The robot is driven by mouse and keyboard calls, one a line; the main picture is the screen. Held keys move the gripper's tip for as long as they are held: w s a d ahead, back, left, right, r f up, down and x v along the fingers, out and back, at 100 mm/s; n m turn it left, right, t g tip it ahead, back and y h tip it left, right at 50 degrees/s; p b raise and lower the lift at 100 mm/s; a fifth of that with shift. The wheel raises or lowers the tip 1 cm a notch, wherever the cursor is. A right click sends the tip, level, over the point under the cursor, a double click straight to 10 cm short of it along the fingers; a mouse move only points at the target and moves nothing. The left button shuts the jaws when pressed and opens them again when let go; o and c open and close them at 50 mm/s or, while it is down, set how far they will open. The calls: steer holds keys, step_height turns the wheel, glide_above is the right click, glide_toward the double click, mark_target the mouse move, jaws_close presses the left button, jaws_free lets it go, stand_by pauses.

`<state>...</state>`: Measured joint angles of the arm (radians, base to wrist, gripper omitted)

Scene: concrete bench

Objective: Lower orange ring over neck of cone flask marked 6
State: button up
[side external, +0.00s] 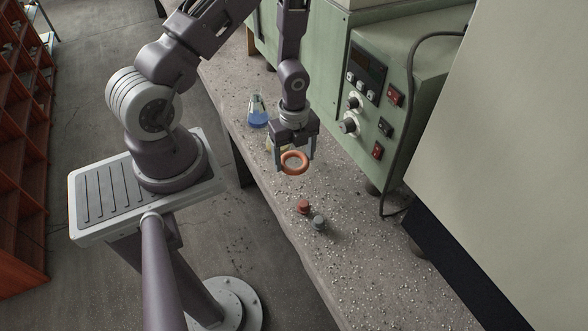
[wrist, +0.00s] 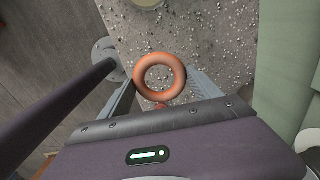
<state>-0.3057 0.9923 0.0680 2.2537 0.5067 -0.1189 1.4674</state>
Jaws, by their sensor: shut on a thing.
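The orange ring (side external: 294,173) is held between the two fingers of my gripper (side external: 295,161), above the bench. In the wrist view the ring (wrist: 160,58) sits between the fingertips of my gripper (wrist: 160,78), and bare bench shows through its hole. A conical flask with blue liquid (side external: 257,118) stands on the bench to the left of and behind my gripper. A second, pale yellowish vessel (side external: 269,145) is mostly hidden behind my gripper. I cannot read a number on either, so I cannot tell which is marked 6.
A small red piece (side external: 303,207) and a small grey piece (side external: 320,223) stand on the speckled bench (side external: 365,285) in front of the ring. A green instrument cabinet (side external: 392,85) with knobs and a cable borders the bench on the right. The bench's front part is clear.

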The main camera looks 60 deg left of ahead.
steer(key=w+a+r+n, duration=0.2)
steer(key=a+r+n, duration=0.4)
steer(key=a+r, duration=0.8)
steer(key=shift+s+d+f, duration=0.1)
steer(key=shift+d+f, duration=0.05)
steer(key=shift+f, duration=3.1)
steer(key=shift+f, duration=3.15)
steer(key=o, duration=1.7)
steer(key=shift+c, duration=0.2)
steer(key=shift+o, duration=0.2)
steer(key=shift+r, duration=4.15)
steer(key=shift+r, duration=0.15)
